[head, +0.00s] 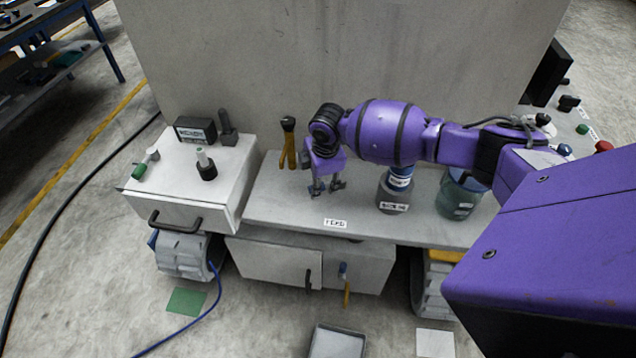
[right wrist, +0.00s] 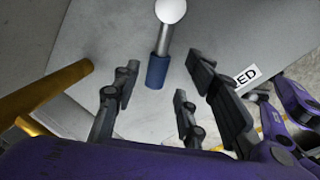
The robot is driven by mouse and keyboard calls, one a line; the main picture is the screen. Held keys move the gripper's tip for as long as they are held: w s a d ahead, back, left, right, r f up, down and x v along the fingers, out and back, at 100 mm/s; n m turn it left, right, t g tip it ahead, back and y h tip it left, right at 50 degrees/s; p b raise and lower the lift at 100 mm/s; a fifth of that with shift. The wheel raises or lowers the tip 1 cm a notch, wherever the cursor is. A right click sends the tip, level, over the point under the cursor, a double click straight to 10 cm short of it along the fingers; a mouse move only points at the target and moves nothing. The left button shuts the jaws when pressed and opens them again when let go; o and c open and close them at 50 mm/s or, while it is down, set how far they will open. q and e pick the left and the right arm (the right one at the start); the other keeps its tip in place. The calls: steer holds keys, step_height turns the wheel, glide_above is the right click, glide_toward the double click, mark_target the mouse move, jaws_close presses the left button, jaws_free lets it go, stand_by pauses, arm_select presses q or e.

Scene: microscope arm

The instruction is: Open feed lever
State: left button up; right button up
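The feed lever in the right wrist view has a white ball knob (right wrist: 172,10), a metal shaft (right wrist: 166,40) and a blue sleeve (right wrist: 157,70). In the head view my right gripper mostly hides it. My right gripper (head: 325,187) points down over the bench. Its fingers (right wrist: 163,82) are spread, with the blue sleeve seen between them; I cannot tell whether they touch it. My left gripper is not in view.
A white box with controls (head: 225,160) is at left. A wall rises behind.

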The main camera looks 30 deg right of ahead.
steer(key=shift+w+f, duration=0.2)
steer(key=shift+f, duration=0.5)
steer(key=shift+w+f, duration=0.1)
steer(key=shift+f, duration=0.45)
steer(key=shift+w, duration=0.1)
steer(key=c, duration=0.5)
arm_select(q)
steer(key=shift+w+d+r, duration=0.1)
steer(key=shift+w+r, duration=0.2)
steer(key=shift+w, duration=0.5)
arm_select(e)
jaws_close()
